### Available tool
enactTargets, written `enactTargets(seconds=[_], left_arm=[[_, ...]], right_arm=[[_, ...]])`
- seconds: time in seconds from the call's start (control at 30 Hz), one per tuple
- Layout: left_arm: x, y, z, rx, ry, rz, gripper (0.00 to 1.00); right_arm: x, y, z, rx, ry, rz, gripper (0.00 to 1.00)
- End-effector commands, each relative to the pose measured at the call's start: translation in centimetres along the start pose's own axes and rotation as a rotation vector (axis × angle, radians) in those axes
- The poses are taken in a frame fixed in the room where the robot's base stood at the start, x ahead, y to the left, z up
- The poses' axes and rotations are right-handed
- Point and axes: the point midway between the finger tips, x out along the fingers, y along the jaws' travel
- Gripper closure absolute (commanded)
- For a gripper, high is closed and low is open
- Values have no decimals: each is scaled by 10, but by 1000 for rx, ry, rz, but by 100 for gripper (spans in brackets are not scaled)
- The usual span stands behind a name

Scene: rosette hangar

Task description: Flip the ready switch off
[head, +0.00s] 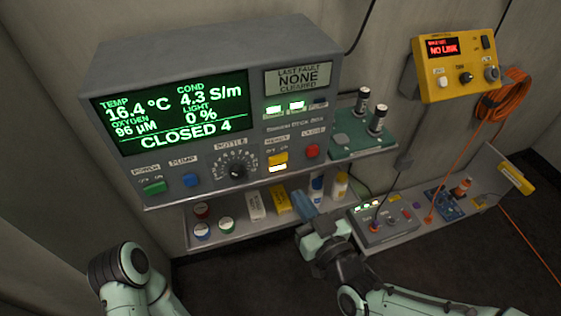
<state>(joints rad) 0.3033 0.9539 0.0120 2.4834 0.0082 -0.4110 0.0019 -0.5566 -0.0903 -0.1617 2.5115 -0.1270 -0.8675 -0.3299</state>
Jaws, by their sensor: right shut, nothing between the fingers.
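The grey control console (220,50) hangs on the wall and carries the ready switch (278,159), a yellow piece with a bright white lower part under a small label, right of the bottle dial (237,171). Which way the switch is set is too small to tell. My right gripper (301,200) is shut and empty, with bluish fingers pointing up, below and a little right of the switch and apart from it in the picture. My left arm shows at the lower left, but its gripper is out of view.
A red button (312,151) sits right of the switch. A green button (154,188) and blue button (190,180) are at the left. Bottles and jars stand on the shelf (240,233) below. A yellow box (458,65) hangs at the upper right, with an orange cable (508,95).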

Motion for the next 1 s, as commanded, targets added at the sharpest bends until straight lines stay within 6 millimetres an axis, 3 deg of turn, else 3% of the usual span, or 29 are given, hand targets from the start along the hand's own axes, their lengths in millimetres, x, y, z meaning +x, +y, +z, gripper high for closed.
enactTargets(seconds=[0.2, 0.43, 0.6, 1.0], left_arm=[[1, -1, 0, -1, 0, -1, 100], [-2, 0, 1, -2, -5, -2, 100], [-3, 0, 2, -2, -8, -2, 100], [-3, 0, 2, -2, -8, -2, 100]], right_arm=[[49, -1, 4, 0, -3, 0, 100], [86, 0, 4, 1, -3, 0, 100], [98, 0, 4, 1, -3, 0, 100], [101, 0, 4, 2, -2, 0, 100]])
